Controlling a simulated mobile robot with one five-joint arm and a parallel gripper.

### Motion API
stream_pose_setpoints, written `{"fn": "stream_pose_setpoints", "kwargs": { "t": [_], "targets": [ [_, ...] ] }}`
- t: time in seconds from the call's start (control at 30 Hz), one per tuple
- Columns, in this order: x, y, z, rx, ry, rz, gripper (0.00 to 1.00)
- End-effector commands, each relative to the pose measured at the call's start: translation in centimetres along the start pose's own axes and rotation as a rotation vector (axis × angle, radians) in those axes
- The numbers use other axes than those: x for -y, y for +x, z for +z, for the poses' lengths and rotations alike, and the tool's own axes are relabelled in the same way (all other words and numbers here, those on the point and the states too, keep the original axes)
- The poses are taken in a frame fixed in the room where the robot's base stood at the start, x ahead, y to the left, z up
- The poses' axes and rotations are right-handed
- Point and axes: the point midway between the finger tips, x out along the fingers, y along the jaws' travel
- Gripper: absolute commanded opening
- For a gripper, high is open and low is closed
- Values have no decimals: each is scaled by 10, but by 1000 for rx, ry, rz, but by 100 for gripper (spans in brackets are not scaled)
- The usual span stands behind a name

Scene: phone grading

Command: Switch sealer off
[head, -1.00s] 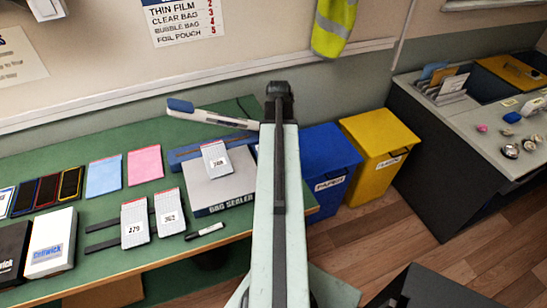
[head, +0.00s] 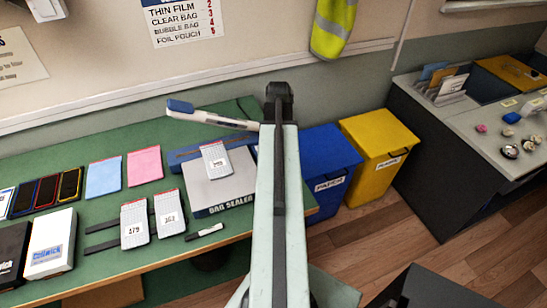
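The bag sealer (head: 222,192) sits on the green table, a grey box with a blue bar at its back and "BAG SEALER" on its dark front. Its white lever arm with a blue end (head: 212,115) is raised above it. A labelled bag (head: 215,158) lies on its top. The sealer's right side is hidden behind my arm, and I cannot make out its switch. My arm stands upright in the middle of the head view; my gripper's fingers cannot be made out.
On the green table (head: 120,265) lie two labelled bags (head: 134,222) (head: 169,213), a marker (head: 204,231), blue and pink pads, phones and boxes. Blue (head: 325,170) and yellow (head: 380,150) bins stand right of the table. A grey counter (head: 450,130) is at far right.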

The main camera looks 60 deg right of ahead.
Motion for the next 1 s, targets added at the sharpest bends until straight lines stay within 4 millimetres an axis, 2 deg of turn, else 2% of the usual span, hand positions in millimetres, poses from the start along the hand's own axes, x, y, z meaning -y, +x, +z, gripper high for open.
{"fn": "stream_pose_setpoints", "kwargs": {
  "t": [1.0],
  "targets": [
    [1, 7, 0, 0, -1, 0, 0]
  ]
}}
